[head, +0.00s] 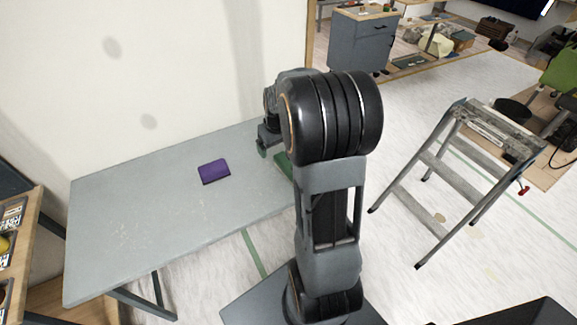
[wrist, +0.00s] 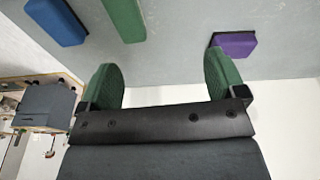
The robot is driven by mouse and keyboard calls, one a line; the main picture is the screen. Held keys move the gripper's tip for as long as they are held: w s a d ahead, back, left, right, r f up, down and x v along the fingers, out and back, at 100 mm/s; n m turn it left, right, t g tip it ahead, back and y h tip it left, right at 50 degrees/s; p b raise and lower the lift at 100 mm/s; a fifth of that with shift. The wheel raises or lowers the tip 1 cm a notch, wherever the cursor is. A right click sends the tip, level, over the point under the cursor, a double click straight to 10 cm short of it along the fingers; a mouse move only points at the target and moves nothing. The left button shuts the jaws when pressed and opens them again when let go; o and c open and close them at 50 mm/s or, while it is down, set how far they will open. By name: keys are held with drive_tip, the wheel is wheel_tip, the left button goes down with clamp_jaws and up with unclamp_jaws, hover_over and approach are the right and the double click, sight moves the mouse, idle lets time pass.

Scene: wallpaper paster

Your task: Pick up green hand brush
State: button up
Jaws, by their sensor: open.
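The green hand brush (wrist: 127,18) lies on the grey table, cut off by the top edge of the wrist view. In the head view only a green part (head: 283,162) shows, mostly hidden behind my arm. My gripper (wrist: 163,80) is open, with green pads on its two fingers and nothing between them. In the head view my gripper (head: 262,152) is partly hidden by my arm, over the table near the wall side. It is apart from the green brush.
A purple block (head: 214,171) lies on the grey table (head: 140,215), with bare tabletop around it. A blue block (wrist: 55,22) lies beside the green brush in the wrist view. A stepladder (head: 450,170) stands on the floor at right. A wall rises behind the table.

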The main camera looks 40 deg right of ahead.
hover_over(288, 167)
wheel_tip(288, 167, down, 5)
drive_tip(key=shift+g, duration=0.3)
drive_tip(key=f, duration=0.4)
drive_tip(key=w+d+f+p, duration=0.1)
drive_tip(key=f, duration=0.2)
drive_tip(key=shift+w+d+f+p, duration=0.1)
drive_tip(key=shift+f+p, duration=0.15)
drive_tip(key=shift+f, duration=0.85)
drive_tip(key=shift+w+a+f+p, duration=0.1)
drive_tip(key=shift+f+p, duration=0.15)
drive_tip(key=shift+f, duration=0.8)
drive_tip(key=shift+w+d+f+p, duration=0.1)
drive_tip(key=shift+f+p, duration=0.15)
drive_tip(key=shift+f, duration=0.85)
drive_tip(key=shift+c, duration=0.3)
drive_tip(key=c, duration=1)
drive_tip(key=shift+r, duration=0.1)
